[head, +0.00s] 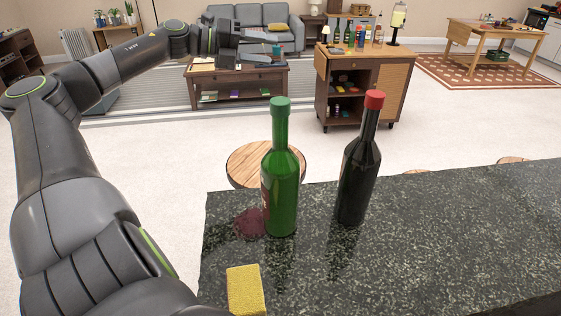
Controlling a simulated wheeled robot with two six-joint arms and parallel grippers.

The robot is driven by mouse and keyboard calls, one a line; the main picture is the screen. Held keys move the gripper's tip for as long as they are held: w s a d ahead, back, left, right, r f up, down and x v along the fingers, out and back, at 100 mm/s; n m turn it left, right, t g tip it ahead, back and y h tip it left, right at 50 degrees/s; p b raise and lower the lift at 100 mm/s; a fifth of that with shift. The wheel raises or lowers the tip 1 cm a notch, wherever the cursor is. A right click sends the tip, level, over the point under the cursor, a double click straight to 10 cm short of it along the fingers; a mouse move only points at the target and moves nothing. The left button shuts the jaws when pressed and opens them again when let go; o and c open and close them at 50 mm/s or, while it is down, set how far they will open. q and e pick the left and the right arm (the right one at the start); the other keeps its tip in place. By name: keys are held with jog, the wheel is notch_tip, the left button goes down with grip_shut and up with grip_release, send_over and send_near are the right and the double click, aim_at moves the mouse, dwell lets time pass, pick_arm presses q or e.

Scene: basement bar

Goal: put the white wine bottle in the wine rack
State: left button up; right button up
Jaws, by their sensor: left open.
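Two bottles stand upright on the dark speckled counter (450,230). One is a green glass bottle (281,185) with a green cap and a sliver of reddish label at its left side. The other is a near-black bottle (358,180) with a red cap, to its right. No label is readable, so I cannot tell for sure which holds white wine. My left gripper (270,49) is open and empty, raised beyond and above the green bottle, touching neither bottle. My right gripper is out of view. I see no wine rack in this view.
A dark red spill (250,223) lies beside the green bottle. A yellow sponge (245,289) lies at the counter's near left. Round wooden stools (240,163) stand behind the counter. A wooden cart (397,90) with several bottles stands farther back. The counter's right side is clear.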

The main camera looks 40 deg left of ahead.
pick_arm(q)
jog(key=s+d+r+m+g+y, duration=0.1)
jog(key=s+d+r+m+g, duration=0.55)
jog(key=d+r, duration=0.4)
jog(key=s+d+r+m+g+y+p, duration=0.2)
jog(key=s+d+r+m+g+y, duration=0.15)
jog(key=s+d+y, duration=0.65)
jog(key=h+b, duration=0.2)
jog(key=h, duration=0.1)
send_near(283, 117)
jog(key=f, duration=0.1)
jog(key=w+f+p, duration=0.1)
jog(key=f, duration=0.1)
jog(key=w+a+f, duration=0.1)
jog(key=f, duration=0.1)
jog(key=shift+w+p, duration=0.2)
jog(key=shift+p, duration=0.2)
jog(key=shift+d+f+p, duration=0.25)
jog(key=shift+f+p, duration=0.25)
jog(key=shift+f, duration=0.2)
jog(key=p+x, duration=0.1)
jog(key=x, duration=0.2)
jog(key=shift+w+d+f, duration=0.15)
jog(key=shift+w+f, duration=0.05)
jog(key=shift+f, duration=0.4)
